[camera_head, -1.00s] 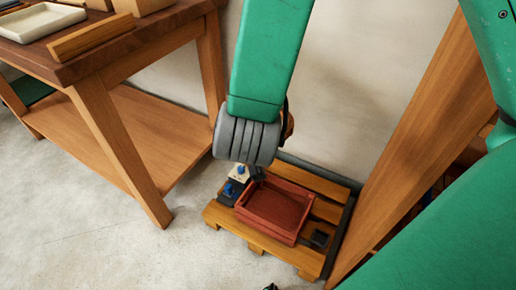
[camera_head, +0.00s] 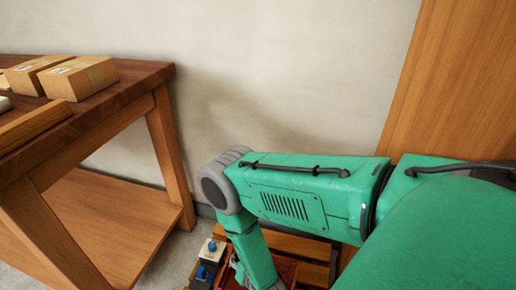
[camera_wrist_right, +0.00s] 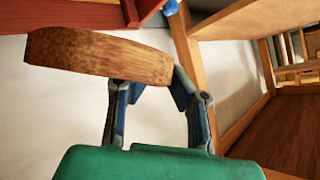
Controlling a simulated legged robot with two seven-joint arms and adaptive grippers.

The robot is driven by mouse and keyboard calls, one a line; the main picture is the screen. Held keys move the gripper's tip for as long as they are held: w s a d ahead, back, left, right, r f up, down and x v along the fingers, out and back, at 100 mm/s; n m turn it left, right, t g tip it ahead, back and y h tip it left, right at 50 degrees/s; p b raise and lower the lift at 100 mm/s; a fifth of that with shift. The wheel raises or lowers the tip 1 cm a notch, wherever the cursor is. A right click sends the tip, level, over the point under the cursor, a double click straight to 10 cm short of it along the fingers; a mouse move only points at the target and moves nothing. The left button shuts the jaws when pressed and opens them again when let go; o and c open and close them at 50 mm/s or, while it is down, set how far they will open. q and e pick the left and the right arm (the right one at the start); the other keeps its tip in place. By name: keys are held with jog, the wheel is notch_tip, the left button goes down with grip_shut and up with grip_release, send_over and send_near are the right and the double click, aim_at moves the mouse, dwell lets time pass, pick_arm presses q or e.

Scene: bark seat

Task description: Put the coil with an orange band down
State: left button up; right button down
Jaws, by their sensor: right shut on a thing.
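In the right wrist view, a brown wood-grained piece with a curved side (camera_wrist_right: 95,55) lies across the jaws of my right gripper (camera_wrist_right: 155,90). The gripper is shut on its right end; the piece partly hides the left finger. No orange band shows on it, so I cannot tell whether it is the coil. In the head view my right forearm points down past the bottom edge, so the hand and the held piece are out of that picture. My left gripper is in neither view.
A red tray (camera_head: 288,268) on a wooden pallet (camera_head: 300,246) is partly hidden behind my forearm. Blue-knobbed items (camera_head: 210,246) stand left of it. A workbench (camera_head: 120,92) with cardboard boxes (camera_head: 78,76) is at left. A tall wooden panel (camera_head: 450,80) is at right.

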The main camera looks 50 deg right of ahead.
jog(key=f+b, duration=0.2)
jog(key=f, duration=0.2)
jog(key=s+f+b, duration=0.1)
jog(key=f, duration=0.3)
jog(key=f+b, duration=0.2)
jog(key=f, duration=0.2)
jog(key=shift+s+f+b, duration=0.25)
jog(key=shift+s+b, duration=0.1)
jog(key=shift+s, duration=0.05)
jog(key=shift+r, duration=0.15)
jog(key=shift+f, duration=0.6)
jog(key=c, duration=1.5)
grip_release()
